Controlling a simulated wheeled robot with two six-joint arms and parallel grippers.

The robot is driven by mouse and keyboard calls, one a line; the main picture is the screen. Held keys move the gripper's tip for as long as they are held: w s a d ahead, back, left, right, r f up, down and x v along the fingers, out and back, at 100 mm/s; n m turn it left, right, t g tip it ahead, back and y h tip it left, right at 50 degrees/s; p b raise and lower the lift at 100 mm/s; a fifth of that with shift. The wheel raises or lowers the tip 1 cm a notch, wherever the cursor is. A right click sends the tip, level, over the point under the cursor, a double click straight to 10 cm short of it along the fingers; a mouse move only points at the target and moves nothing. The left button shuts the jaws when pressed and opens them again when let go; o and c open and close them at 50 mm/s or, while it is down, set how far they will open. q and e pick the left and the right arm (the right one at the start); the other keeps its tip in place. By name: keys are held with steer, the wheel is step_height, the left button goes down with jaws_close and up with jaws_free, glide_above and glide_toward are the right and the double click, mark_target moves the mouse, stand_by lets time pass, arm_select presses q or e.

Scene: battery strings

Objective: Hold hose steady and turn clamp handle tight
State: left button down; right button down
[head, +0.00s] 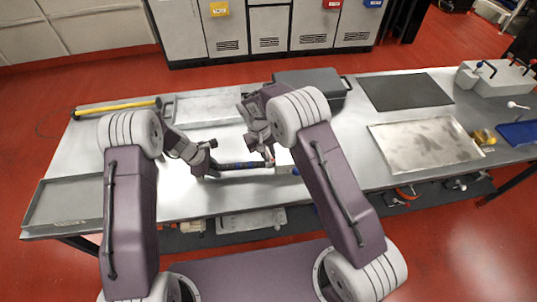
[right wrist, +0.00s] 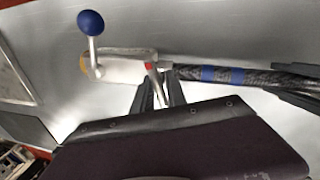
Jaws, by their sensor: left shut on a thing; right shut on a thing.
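The black hose (head: 240,165) with blue bands lies across the bench middle; it also shows in the right wrist view (right wrist: 210,73). My left gripper (head: 210,168) is shut on the hose near its left end; its dark fingers show at the right edge of the right wrist view (right wrist: 298,92). The hose's other end meets a pale metal fitting (right wrist: 120,67) with a blue ball knob (right wrist: 90,22) on a stem. My right gripper (right wrist: 160,92) is shut on a thin metal clamp handle (right wrist: 154,85) beside a red mark at the hose joint. The fingers partly hide the clamp.
A dark case (head: 325,82) and black mat (head: 405,91) are behind. A metal tray (head: 425,145) and brass part (head: 483,137) lie right.

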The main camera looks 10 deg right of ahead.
arm_select(q)
steer(key=shift+s+d, duration=0.1)
arm_select(e)
steer(key=shift+w+a+m, duration=0.1)
steer(key=shift+a+m, duration=0.05)
steer(key=shift+m, duration=0.25)
stand_by(1.2)
steer(key=c, duration=1.4)
jaws_free()
steer(key=shift+o, duration=0.2)
arm_select(q)
steer(key=c, duration=1.1)
jaws_free()
steer(key=shift+o, duration=0.2)
arm_select(e)
step_height(320, 180, up, 12)
steer(key=a, duration=0.2)
steer(key=shift+f, duration=0.15)
steer(key=shift+s+a, duration=0.1)
steer(key=shift+s, duration=0.1)
